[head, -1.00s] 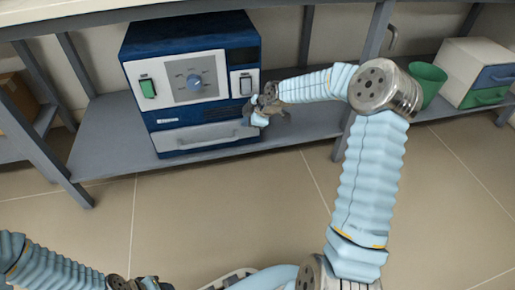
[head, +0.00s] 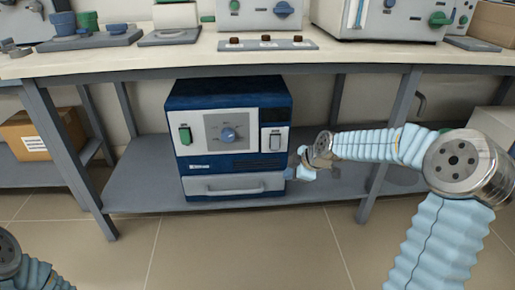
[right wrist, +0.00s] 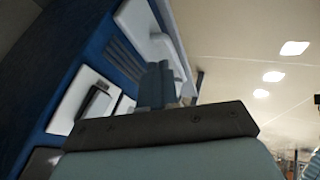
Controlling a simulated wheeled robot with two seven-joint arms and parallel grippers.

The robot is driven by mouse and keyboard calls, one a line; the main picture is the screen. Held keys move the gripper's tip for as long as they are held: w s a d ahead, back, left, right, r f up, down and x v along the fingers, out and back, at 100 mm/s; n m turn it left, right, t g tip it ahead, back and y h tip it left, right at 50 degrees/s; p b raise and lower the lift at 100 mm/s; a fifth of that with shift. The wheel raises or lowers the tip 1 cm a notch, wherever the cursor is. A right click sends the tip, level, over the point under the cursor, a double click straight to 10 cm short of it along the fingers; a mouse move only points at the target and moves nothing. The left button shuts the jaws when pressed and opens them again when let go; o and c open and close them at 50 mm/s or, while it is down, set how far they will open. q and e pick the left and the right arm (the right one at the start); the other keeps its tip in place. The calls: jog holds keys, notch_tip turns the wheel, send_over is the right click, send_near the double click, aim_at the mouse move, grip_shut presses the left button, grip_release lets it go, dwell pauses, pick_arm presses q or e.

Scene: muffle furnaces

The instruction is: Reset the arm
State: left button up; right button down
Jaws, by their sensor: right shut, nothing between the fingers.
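My right arm (head: 375,146) reaches in from the right. Its gripper (head: 302,166) is beside the right edge of the blue muffle furnace (head: 228,92), low near the front panel, and it holds nothing. It is shut; whether it touches the furnace I cannot tell. The right wrist view shows the furnace's blue-and-white front (right wrist: 85,100) tilted and close, behind a dark gripper part (right wrist: 160,125). A piece of my left arm (head: 30,270) shows at the lower left corner; its gripper is outside the picture.
The furnace stands on a grey lower shelf (head: 140,190) under a worktop (head: 150,60). A table leg (head: 388,150) stands behind my right arm. Above are instruments (head: 385,15) and a strip with knobs (head: 265,44). A cardboard box (head: 30,135) is at left. The floor in front is clear.

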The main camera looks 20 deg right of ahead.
jog(key=s+a+f+m+g+y, duration=0.1)
jog(key=s+a+f+m, duration=0.3)
jog(key=a+f, duration=0.4)
jog(key=s+a+f+m+g+y, duration=0.1)
jog(key=s+a+f+m+g, duration=0.15)
jog(key=a+f, duration=0.5)
jog(key=s+a+f+m+g, duration=0.1)
jog(key=s+a+f+m, duration=0.25)
jog(key=s+f, duration=0.4)
jog(key=s+a+f+m+g, duration=0.1)
jog(key=s+a+f+m, duration=0.3)
jog(key=s, duration=0.6)
pick_arm(q)
notch_tip(320, 180, up, 12)
jog(key=p, duration=1.2)
jog(key=shift+s+d+r+p, duration=0.15)
jog(key=shift+s+d+p, duration=0.05)
jog(key=shift+d+p, duration=0.1)
pick_arm(e)
notch_tip(320, 180, up, 10)
jog(key=s+d+m, duration=0.1)
jog(key=shift+s+r+h, duration=0.25)
jog(key=shift+s+h, duration=0.05)
jog(key=shift+g, duration=0.25)
pick_arm(q)
jog(key=shift+o, duration=0.3)
